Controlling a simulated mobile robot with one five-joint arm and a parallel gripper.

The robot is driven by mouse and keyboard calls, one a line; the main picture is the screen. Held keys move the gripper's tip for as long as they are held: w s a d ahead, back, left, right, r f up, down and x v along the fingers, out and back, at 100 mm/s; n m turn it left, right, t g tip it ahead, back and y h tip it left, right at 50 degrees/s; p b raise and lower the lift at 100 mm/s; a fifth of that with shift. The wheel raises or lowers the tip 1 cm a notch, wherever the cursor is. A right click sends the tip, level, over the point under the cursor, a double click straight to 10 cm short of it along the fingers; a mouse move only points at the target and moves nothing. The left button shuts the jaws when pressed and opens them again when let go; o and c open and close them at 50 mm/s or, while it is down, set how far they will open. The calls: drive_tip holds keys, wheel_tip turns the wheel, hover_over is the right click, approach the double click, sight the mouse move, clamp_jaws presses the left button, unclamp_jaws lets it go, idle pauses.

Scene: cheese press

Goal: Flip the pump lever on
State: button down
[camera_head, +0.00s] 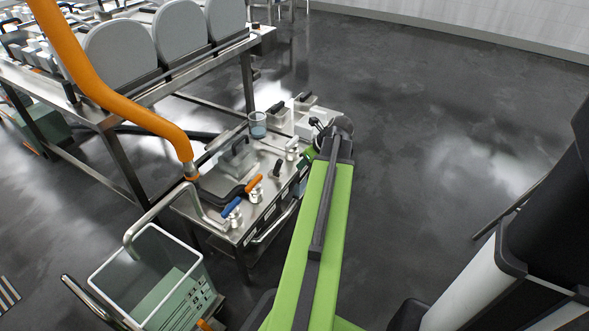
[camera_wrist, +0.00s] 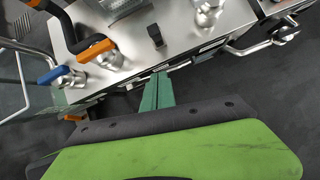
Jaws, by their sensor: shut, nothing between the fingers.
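A small black lever (camera_head: 278,168) stands up from the steel top of the pump cart (camera_head: 258,215), near its front edge. In the wrist view the black lever (camera_wrist: 156,36) shows at the top middle, with a bare steel top around it. I cannot read a label, so I take it as the pump lever. My gripper (camera_wrist: 159,80) has its green fingers together and empty. The fingertips are at the cart's front edge in the picture, below the lever and apart from it. In the head view my green arm hides most of the gripper.
Valves with a blue handle (camera_head: 231,207) and an orange handle (camera_head: 254,184) stand left of the lever. Another steel valve (camera_head: 292,148) stands to its right. A front rail (camera_head: 275,222) sticks out from the cart. A clear-walled bin (camera_head: 150,270) is at lower left. The floor at right is open.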

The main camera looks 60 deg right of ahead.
sight(278, 167)
drive_tip(key=shift+w+d+f+b, duration=0.2)
drive_tip(key=shift+w+f+b, duration=0.7)
drive_tip(key=shift+w, duration=0.4)
drive_tip(key=shift+w+d+f+b, duration=0.25)
drive_tip(key=shift+w+f+b, duration=0.4)
drive_tip(key=shift+w+f, duration=0.55)
drive_tip(key=shift+w+d+f+b, duration=0.2)
drive_tip(key=shift+w+f+b, duration=0.65)
drive_tip(key=shift+w, duration=0.6)
